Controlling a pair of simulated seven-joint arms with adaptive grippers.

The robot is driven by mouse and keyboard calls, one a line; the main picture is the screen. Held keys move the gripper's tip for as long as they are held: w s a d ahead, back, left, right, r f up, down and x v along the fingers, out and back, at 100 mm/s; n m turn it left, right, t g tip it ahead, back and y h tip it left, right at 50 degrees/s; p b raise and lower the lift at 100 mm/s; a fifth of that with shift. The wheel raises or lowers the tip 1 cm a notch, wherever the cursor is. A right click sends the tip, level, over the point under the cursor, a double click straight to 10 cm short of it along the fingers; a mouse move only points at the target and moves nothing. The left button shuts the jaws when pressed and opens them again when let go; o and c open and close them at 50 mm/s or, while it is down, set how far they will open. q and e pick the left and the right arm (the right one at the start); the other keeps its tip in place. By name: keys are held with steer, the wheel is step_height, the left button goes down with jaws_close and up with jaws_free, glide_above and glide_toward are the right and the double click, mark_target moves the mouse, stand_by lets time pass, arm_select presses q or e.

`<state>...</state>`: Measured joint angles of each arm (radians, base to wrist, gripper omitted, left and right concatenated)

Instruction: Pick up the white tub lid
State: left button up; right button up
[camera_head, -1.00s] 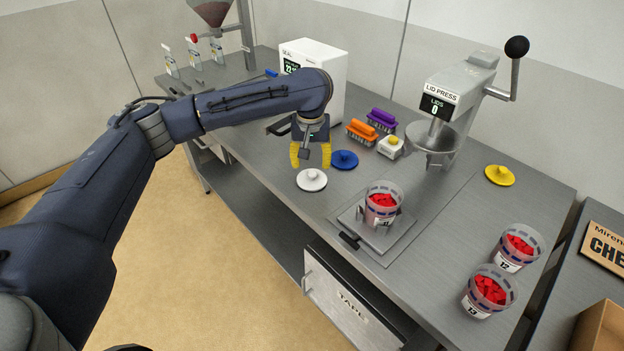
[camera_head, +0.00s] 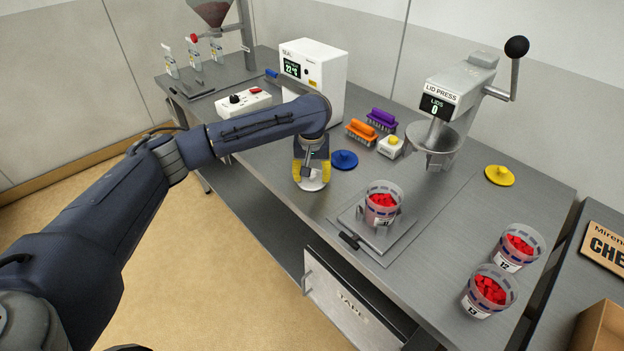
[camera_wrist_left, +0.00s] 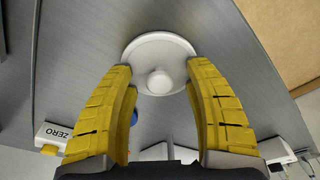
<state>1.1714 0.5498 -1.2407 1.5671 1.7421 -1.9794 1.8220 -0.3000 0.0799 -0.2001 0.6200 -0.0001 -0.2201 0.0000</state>
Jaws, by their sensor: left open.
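The white tub lid (camera_head: 313,183) lies on the grey bench near its front edge, with its round knob up. My left gripper (camera_head: 311,178) is over it, fingers pointing down, and hides part of it in the head view. In the left wrist view the lid (camera_wrist_left: 158,52) shows between and just beyond the yellow fingertips of the open gripper (camera_wrist_left: 160,72), with the knob roughly centred between them. Whether the fingertips touch the lid, I cannot tell. My right gripper is not in view.
A blue lid (camera_head: 344,160) lies close right of the gripper. A tub of red pieces (camera_head: 381,204) stands on a plate to the right. Orange (camera_head: 361,131) and purple (camera_head: 381,119) brushes, a lid press (camera_head: 450,110) and a yellow lid (camera_head: 499,175) are farther off.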

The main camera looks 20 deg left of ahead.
arm_select(q)
steer(key=c, duration=1.1)
steer(key=shift+r, duration=0.15)
